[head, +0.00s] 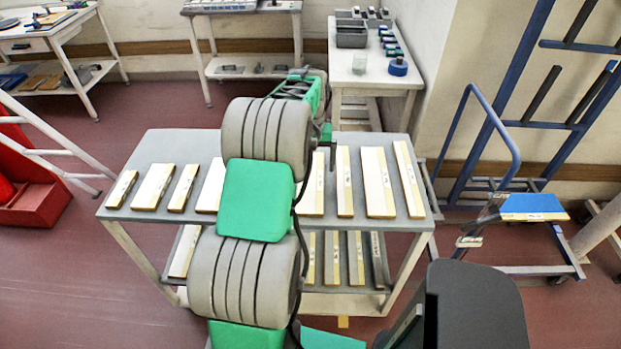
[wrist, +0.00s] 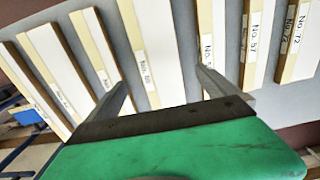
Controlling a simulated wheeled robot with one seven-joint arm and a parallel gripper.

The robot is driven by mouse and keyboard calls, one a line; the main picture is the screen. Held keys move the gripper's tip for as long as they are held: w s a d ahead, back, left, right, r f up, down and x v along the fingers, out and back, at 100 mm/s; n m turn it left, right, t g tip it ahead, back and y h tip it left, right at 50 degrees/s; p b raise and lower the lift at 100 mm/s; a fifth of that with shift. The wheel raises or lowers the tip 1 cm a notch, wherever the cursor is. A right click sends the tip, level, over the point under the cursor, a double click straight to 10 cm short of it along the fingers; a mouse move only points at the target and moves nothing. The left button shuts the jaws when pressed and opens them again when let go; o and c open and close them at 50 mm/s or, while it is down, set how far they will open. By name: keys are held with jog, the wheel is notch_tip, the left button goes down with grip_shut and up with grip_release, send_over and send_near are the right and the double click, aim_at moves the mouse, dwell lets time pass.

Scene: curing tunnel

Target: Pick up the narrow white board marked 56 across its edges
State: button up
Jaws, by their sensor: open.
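My gripper (wrist: 162,78) is open and empty in the wrist view, above a row of white boards with cream edges. Its fingers lie either side of a wide white board (wrist: 155,35). Beside the right finger is a narrow white board (wrist: 208,22), whose label seems to begin with 5; its second digit is unclear. Another narrow board (wrist: 95,42) lies left of the gripper. I cannot read 56 for certain on any label. In the head view my arm hides the gripper and the middle of the row.
The boards lie spaced apart on the grey cart's top shelf (head: 137,160); more boards lie on its lower shelf (head: 325,299). Boards labelled No. 57 or similar (wrist: 262,20) and No. 72 (wrist: 306,45) are at right in the wrist view. A blue trolley (head: 533,207) stands right of the cart.

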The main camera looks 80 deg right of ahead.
aim_at(311, 180)
notch_tip(311, 180, down, 6)
jog(key=shift+f+p, duration=0.1)
jog(key=shift+p, duration=0.85)
jog(key=c, duration=1.6)
